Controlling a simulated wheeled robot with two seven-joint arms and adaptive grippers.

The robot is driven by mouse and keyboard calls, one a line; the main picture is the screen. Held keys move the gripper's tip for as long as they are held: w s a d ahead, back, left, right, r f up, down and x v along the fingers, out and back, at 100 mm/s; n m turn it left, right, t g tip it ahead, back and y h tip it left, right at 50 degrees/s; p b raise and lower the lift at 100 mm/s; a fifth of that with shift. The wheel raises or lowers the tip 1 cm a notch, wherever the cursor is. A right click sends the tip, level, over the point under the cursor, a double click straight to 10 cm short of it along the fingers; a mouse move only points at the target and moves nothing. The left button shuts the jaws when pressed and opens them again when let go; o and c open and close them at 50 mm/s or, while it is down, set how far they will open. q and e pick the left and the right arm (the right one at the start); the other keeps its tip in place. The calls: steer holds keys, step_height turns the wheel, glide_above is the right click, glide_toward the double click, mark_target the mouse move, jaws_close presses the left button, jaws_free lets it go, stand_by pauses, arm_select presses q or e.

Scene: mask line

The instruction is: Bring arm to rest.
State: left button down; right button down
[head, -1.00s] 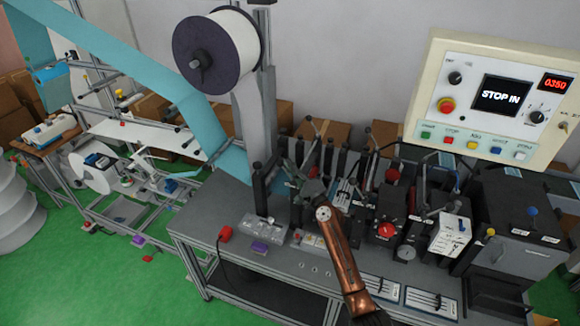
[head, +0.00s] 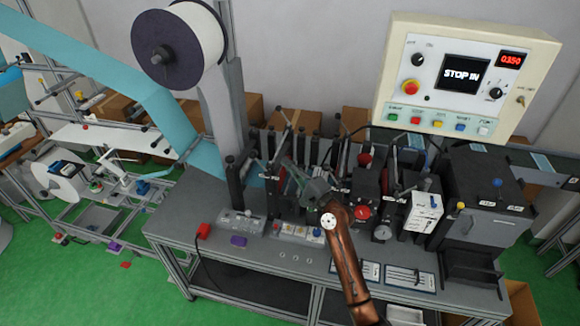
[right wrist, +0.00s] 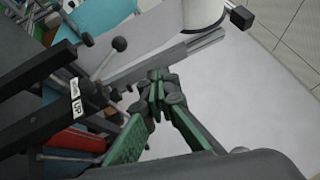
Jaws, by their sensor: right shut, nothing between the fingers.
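My right arm, copper-brown, rises from the bottom of the head view over the front of the machine table (head: 262,262). My right gripper (head: 300,180) is at its far end, among the dark posts and levers of the mask machine. In the right wrist view the gripper's green-sided fingers (right wrist: 156,85) are together at the tips with nothing between them. A black bar with a white "UP" label (right wrist: 77,108) and a ball-ended lever (right wrist: 119,44) are close beside the fingers on the left. I cannot tell if they touch. My left gripper is not in view.
A control panel (head: 408,45) reading "STOP IN" hangs at the upper right. Green floor lies in front.

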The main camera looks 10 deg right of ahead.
steer(key=shift+s+d, duration=0.25)
steer(key=shift+s, duration=0.2)
